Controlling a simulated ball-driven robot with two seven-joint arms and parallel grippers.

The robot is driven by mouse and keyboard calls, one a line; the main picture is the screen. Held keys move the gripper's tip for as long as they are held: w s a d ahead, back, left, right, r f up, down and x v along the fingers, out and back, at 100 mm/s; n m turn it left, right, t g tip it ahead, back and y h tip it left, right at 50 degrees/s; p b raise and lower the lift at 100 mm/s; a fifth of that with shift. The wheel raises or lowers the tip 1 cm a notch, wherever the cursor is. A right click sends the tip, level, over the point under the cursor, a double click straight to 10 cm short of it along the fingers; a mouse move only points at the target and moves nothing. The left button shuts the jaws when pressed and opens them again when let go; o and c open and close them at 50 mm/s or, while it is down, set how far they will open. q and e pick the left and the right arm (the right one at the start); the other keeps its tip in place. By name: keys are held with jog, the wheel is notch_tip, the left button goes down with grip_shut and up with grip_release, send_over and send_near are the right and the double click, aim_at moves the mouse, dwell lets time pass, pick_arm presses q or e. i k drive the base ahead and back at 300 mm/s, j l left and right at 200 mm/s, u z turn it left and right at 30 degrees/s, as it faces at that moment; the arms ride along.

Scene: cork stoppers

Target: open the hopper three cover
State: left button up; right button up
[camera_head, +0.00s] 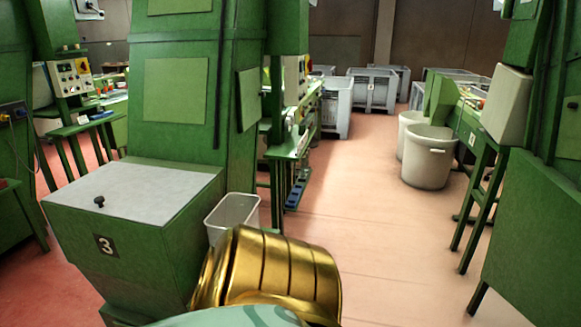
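The hopper three (120,262) is a green box at the lower left with a white "3" on a dark plate (106,245) on its front. Its cover (150,190) is a flat light grey lid lying shut on top. A small black knob (99,202) stands near the lid's left front edge. The hopper's inside is hidden under the lid. Neither of my grippers shows in the view, so none is seen touching the cover or knob. A gold, ringed part of my own body stands in front of the hopper's lower right side and hides some of it.
A tall green machine housing (178,90) rises behind the lid. A whitish bin (233,214) stands just right of the hopper. The pale aisle floor (385,250) is clear. Green machinery (525,215) and a round white tub (428,158) line the right side.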

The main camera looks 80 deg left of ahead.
aim_at(153, 196)
jog(key=u, duration=3.8)
